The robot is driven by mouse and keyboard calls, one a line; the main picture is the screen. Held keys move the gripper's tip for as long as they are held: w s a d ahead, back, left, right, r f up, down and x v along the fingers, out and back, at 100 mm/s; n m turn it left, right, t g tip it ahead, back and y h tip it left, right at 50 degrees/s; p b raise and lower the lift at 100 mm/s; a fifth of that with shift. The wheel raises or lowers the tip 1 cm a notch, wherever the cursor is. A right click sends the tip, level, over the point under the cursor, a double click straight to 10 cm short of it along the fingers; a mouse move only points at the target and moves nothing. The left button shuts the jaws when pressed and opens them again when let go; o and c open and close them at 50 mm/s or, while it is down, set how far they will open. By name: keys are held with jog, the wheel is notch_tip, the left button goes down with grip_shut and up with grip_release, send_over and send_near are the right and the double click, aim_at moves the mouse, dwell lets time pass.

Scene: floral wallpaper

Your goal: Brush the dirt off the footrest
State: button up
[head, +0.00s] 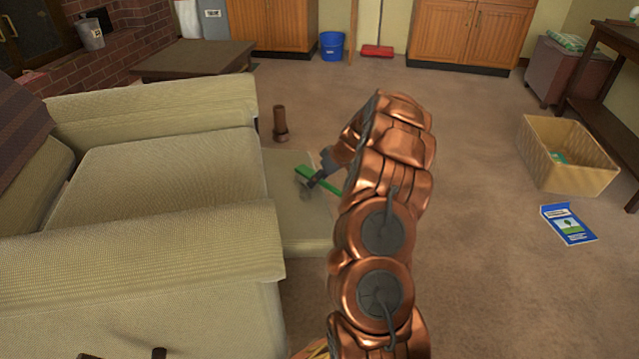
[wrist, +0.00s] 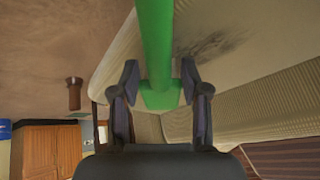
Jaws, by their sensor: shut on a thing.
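The footrest (head: 292,225) is a flat beige panel at the front of the cream armchair. In the wrist view its pale surface (wrist: 245,70) fills the upper right, with a dark smear of dirt (wrist: 208,42) on it. My gripper (head: 314,183) is over the footrest's right part, shut on a green brush (head: 328,186). In the wrist view the brush's green handle (wrist: 157,40) runs up between my fingers (wrist: 160,82). Whether the brush touches the footrest cannot be told. My arm hides part of the footrest's right edge.
A brown cylindrical object (head: 280,122) stands on the floor behind the footrest. A low dark table (head: 195,60) is farther back. A tan box (head: 568,155) and a blue booklet (head: 568,224) lie at right. The carpet between is clear.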

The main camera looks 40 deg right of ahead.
jog(key=shift+w+d+b, duration=0.15)
jog(key=shift+w+d, duration=0.2)
jog(key=shift+w, duration=0.4)
jog(key=shift+w+d+b, duration=0.1)
jog(key=shift+w+d, duration=0.2)
jog(key=shift+w, duration=0.5)
jog(key=shift+w+d+b, duration=0.15)
jog(key=shift+w+d, duration=0.2)
jog(key=shift+w, duration=0.4)
